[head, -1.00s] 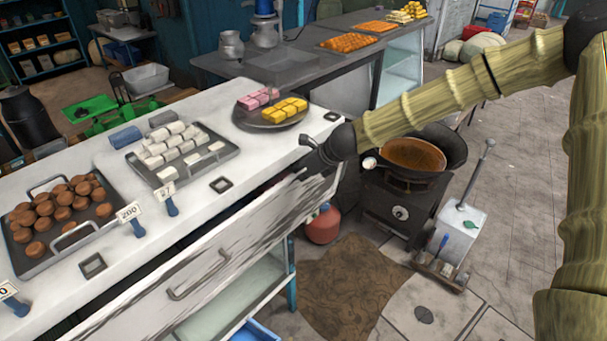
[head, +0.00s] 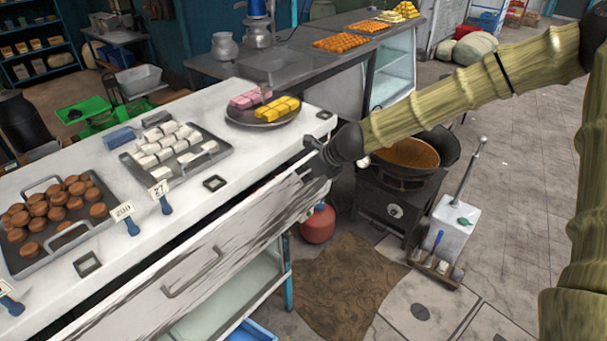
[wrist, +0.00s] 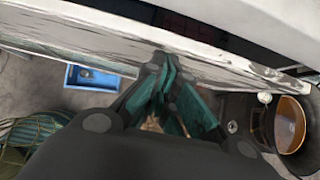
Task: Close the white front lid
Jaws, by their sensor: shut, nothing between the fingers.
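The white front lid (head: 185,268) is a long, dark-streaked panel with a bar handle (head: 193,272) on the front of the white counter. A dark gap shows between its upper edge and the countertop, so it stands a little out from the counter. My gripper (head: 314,158) is at the lid's upper right end, close against its edge. In the wrist view the lid (wrist: 75,45) crosses the top as a pale strip. My gripper's fingers (wrist: 160,68) are shut and empty, with their tips at the lid's edge; exact contact is hard to tell.
The countertop (head: 235,150) holds trays of sweets, price tags and a plate (head: 262,115). A stove with a pan (head: 405,155) and a red gas cylinder (head: 318,224) stand right of the counter.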

